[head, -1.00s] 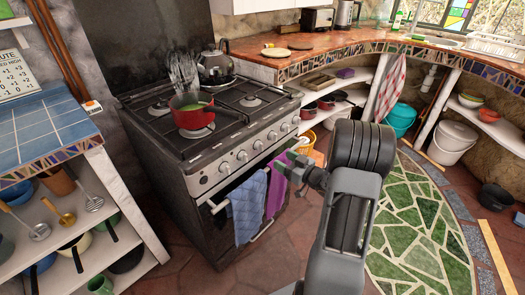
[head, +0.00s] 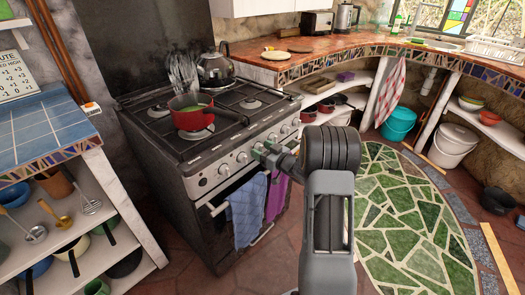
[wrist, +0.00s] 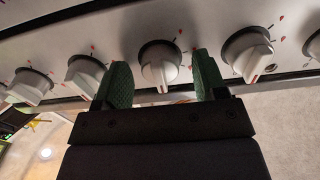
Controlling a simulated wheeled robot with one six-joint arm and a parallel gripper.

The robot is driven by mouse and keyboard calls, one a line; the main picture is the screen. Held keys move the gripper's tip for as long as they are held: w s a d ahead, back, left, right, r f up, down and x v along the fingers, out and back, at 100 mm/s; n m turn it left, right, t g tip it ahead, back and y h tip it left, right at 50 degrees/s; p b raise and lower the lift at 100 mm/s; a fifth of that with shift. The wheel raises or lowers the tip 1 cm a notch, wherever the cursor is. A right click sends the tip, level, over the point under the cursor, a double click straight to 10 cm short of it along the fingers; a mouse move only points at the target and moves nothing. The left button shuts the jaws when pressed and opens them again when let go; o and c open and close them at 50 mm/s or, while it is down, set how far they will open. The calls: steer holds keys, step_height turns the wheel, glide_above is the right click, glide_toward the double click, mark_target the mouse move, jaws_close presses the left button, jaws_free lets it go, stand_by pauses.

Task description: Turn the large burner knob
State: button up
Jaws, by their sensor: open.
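The stove's front panel carries a row of several white knobs with dark collars. One knob (wrist: 158,72) sits in the middle of the wrist view, framed between the two green finger pads of my open gripper (wrist: 162,76). A gap shows on both sides of this knob, and neither pad visibly touches it. Other knobs flank it on the left (wrist: 84,76) and right (wrist: 246,52). I cannot read which knob belongs to the large burner. In the head view my gripper (head: 264,152) is at the panel and hides part of the knob row.
A blue towel (head: 247,209) and a purple towel (head: 276,197) hang from the oven handle just below my gripper. A red pot (head: 190,114) and a kettle (head: 214,69) stand on the stove (head: 172,149). Floor is free in front, around the green mosaic (head: 405,219).

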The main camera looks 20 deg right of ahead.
steer(key=c, duration=0.9)
steer(key=shift+f+n+b, duration=0.1)
steer(key=shift+n+b, duration=0.3)
steer(key=shift+f+n+b, duration=0.1)
steer(key=shift+n+b, duration=0.9)
steer(key=shift+b, duration=0.1)
steer(key=n+b, duration=0.2)
steer(key=shift+n+b, duration=0.3)
steer(key=shift+b, duration=0.1)
steer(key=n+b, duration=0.4)
steer(key=shift+n, duration=0.4)
steer(key=shift+n+b, duration=0.8)
steer(key=shift+b, duration=0.15)
steer(key=shift+r, duration=0.25)
